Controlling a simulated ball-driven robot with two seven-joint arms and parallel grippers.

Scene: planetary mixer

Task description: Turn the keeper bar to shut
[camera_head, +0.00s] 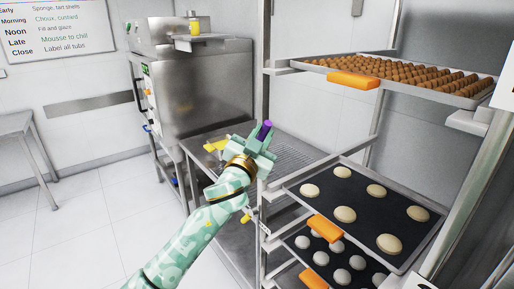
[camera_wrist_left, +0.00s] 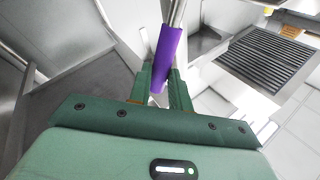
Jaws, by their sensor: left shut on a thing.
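The keeper bar shows as a purple grip (camera_head: 264,130) between the fingertips of my left gripper (camera_head: 258,140), beside the rack's left post. In the left wrist view the purple grip (camera_wrist_left: 166,55) slants between the two fingers of my left gripper (camera_wrist_left: 158,88), with a bare steel rod running on from its upper end. The left gripper is shut on the purple grip. The fingers hide part of the grip, and I cannot tell from here where the rod is fixed. My right gripper is in neither view.
The tray rack holds an upper tray (camera_head: 478,101) of small brown pieces and lower trays (camera_head: 400,264) of pale rounds, with orange grips (camera_head: 353,80) at their edges. A steel oven (camera_head: 205,85) and a steel bench (camera_head: 222,195) stand behind my arm. White floor (camera_head: 80,235) lies clear at left.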

